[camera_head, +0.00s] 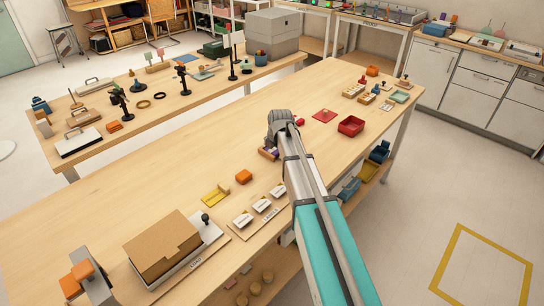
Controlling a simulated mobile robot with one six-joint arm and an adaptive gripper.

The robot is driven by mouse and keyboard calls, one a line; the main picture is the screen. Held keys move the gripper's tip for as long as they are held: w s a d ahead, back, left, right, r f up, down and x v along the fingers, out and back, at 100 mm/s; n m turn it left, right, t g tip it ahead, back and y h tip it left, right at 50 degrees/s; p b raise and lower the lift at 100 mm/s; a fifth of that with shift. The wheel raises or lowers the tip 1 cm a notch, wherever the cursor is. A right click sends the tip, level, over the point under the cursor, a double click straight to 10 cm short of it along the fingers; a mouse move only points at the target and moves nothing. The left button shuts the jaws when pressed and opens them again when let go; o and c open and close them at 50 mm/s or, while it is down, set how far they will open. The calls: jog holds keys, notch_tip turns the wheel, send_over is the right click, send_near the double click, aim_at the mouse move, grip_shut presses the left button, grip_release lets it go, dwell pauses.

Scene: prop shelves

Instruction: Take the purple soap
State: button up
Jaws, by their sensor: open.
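My gripper (276,138) is at the end of my arm, over the middle of the near long table (150,195), pointing down. It is open; its fingertips are small and partly hidden by the wrist. A small low item with a purple patch (272,155) lies on the table just below and beside the gripper, with a tan part at its left. It may be the purple soap, but it is too small and too covered to be sure. I cannot tell whether the fingers touch it.
A red item (300,121) lies just right of the gripper. An orange block (243,176), a yellow holder (215,194) and a board with white cards (242,220) lie nearer. A red bin (350,125) stands to the right. The table left of the gripper is clear.

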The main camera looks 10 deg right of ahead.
jog(key=shift+f, duration=0.15)
dwell(0.5)
jog(key=c, duration=0.9)
